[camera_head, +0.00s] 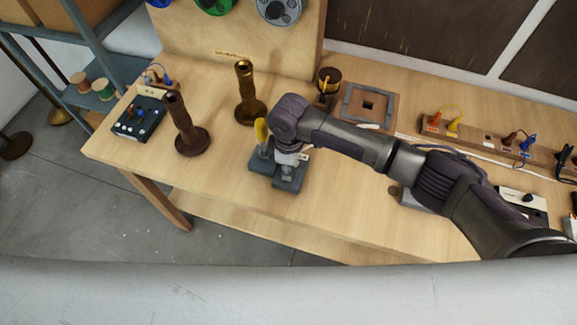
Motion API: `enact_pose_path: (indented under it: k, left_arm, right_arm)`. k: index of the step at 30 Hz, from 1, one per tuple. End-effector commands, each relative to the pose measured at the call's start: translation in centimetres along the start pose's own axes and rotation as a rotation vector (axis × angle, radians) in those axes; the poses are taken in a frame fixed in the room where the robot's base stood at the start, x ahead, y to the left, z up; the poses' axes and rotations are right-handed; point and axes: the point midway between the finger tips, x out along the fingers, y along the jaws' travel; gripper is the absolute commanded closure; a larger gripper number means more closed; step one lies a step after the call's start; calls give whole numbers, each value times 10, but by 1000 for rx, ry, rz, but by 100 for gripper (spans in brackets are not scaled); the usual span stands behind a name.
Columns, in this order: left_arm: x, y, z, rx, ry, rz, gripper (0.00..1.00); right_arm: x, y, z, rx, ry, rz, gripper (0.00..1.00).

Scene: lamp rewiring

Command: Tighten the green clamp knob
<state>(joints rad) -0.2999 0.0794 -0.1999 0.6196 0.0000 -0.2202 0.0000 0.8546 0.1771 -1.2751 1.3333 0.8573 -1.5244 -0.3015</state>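A grey clamp-like fixture (290,181) sits near the front edge of the workbench. A yellow upright piece (261,131) stands at its left side. My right arm comes in from the right, and my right gripper (288,168) points down over the fixture. I cannot tell whether its fingers are open or shut, or whether they touch anything. No green knob shows; the arm and gripper cover part of the fixture. My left gripper is not in view.
A brown lamp stem (187,126) and a brass stem (248,98) stand upright to the left. A dark switch box (138,118) lies further left. A square wooden frame (369,106) and a terminal strip (478,135) are behind my arm. The bench front left is clear.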

Motion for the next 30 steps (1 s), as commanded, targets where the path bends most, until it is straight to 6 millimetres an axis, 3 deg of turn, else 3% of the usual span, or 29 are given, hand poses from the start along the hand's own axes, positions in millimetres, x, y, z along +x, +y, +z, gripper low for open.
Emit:
enact_pose_path:
  k: [10,17,18,20,30]
  left_arm:
    - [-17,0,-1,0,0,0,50]
    - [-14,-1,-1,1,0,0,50]
    - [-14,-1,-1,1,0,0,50]
    - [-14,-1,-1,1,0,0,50]
    - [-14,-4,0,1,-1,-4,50]
  right_arm:
    - [-3,-1,0,113,0,-2,100]
    - [0,0,0,127,0,0,100]
    - [0,0,0,127,0,0,72]
    - [0,0,0,127,0,0,63]
    - [-3,0,0,125,1,0,63]
